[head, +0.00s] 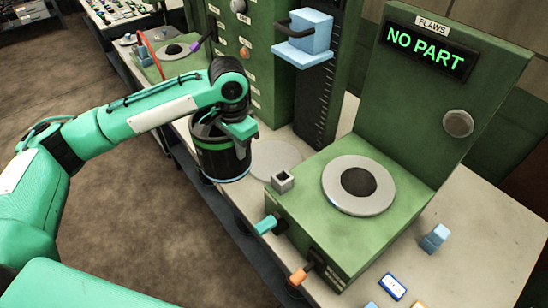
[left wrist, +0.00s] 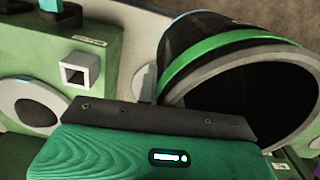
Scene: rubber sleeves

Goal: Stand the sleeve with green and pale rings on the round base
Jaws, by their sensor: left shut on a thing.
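The dark sleeve with green and pale rings (head: 222,158) is in my left gripper (head: 238,129), which is shut on its upper wall. The sleeve looks about upright, over the bench's near edge; whether its bottom touches anything is unclear. In the left wrist view the sleeve (left wrist: 240,45) shows its green band, pale rim and dark open end. Two round pieces lie to its right: a flat pale disc (head: 276,160) on the bench, and a grey round plate (head: 336,190) with a dark centre on the green machine. My right gripper is not in view.
A green column with a blue block (head: 309,35) stands behind the sleeve.

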